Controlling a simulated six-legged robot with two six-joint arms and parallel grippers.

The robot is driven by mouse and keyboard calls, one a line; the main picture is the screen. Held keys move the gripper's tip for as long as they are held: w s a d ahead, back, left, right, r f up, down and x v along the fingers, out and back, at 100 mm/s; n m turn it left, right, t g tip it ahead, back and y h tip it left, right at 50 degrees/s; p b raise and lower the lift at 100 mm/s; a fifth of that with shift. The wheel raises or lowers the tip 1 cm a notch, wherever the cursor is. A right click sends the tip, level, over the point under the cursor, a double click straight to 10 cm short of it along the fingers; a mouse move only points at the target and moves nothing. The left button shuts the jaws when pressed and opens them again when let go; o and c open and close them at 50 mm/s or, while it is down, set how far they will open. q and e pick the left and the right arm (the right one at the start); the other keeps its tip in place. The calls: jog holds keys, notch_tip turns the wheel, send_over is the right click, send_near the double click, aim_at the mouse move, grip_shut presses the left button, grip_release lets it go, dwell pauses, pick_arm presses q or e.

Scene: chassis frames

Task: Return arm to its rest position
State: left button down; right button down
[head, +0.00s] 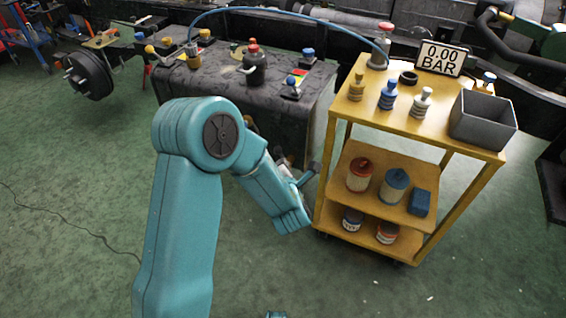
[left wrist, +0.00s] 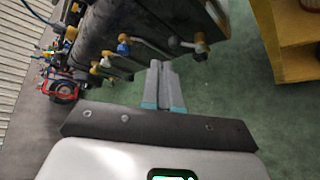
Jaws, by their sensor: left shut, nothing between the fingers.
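My left arm (head: 185,220) rises from the lower left of the head view, bends at a large elbow joint and slopes down to the right. My left gripper (head: 308,176) is small and partly hidden by the wrist there, in front of the gap between the dark bench and the yellow cart. In the left wrist view the left gripper (left wrist: 161,66) shows two grey fingers side by side, shut and empty, over green floor. My right gripper is not in view.
The dark bench (head: 190,90) bears valves and a dark canister (head: 254,65). The yellow cart (head: 425,130) holds fittings, a grey bin (head: 483,120) and cans, with a "0.00 BAR" sign (head: 440,58). A blue hose (head: 290,12) arches from bench to cart.

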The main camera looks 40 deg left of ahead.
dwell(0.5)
pick_arm(q)
jog(key=s+d+f+m+g+h, duration=0.2)
jog(key=s+d+f+m+h, duration=0.2)
jog(key=d+f+m, duration=0.4)
jog(key=s+d+f+m+g+h, duration=0.1)
jog(key=s+d+f+m+h, duration=0.45)
jog(key=f, duration=0.45)
jog(key=s+d+f+m+g+h, duration=0.4)
jog(key=s+d+m+g, duration=0.3)
jog(key=s+d+m, duration=0.65)
jog(key=a+r+m+p, duration=0.3)
jog(key=r+p, duration=2.6)
jog(key=shift+w+r+m+p, duration=0.3)
jog(key=shift+r+p, duration=0.1)
